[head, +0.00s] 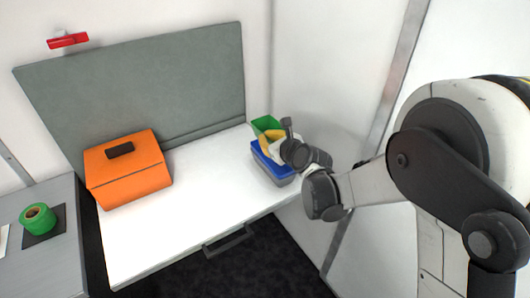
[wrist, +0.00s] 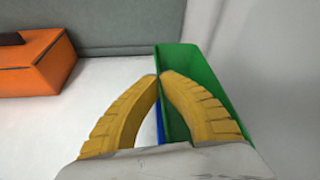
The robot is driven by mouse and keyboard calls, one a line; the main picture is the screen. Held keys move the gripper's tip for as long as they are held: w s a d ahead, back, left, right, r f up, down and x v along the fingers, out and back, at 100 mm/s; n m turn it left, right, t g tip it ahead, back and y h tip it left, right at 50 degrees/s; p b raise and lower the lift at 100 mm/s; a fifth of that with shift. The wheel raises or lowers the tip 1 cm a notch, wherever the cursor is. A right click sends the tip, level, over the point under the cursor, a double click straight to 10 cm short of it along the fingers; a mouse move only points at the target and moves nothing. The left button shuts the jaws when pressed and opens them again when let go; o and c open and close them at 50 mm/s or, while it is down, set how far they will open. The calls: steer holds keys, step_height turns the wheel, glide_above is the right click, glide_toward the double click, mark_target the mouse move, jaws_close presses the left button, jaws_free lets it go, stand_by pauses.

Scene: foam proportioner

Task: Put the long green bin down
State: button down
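The long green bin (head: 266,124) is at the right end of the white table, by the wall. In the wrist view the long green bin (wrist: 190,62) runs away from me. My gripper (wrist: 161,76) has its yellow fingertips almost together on the bin's left wall, one finger inside and one outside. In the head view my gripper (head: 268,146) is above a blue bin (head: 272,166), which hides the green bin's lower part. I cannot tell whether the green bin touches the table.
An orange case (head: 130,180) with a black handle stands on the white table (head: 200,205); the middle between it and the bins is clear. A grey panel (head: 140,90) stands along the back. A green tape roll (head: 38,219) lies on the grey counter at left.

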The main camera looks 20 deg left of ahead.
steer(key=shift+w+a+f, duration=0.4)
steer(key=shift+a+f, duration=0.1)
steer(key=shift+a, duration=0.1)
steer(key=shift+f+b, duration=1.05)
steer(key=shift+f, duration=0.85)
steer(key=shift+f+b, duration=0.45)
steer(key=shift+f, duration=0.05)
steer(key=c, duration=1.6)
jaws_free()
steer(key=shift+r, duration=0.1)
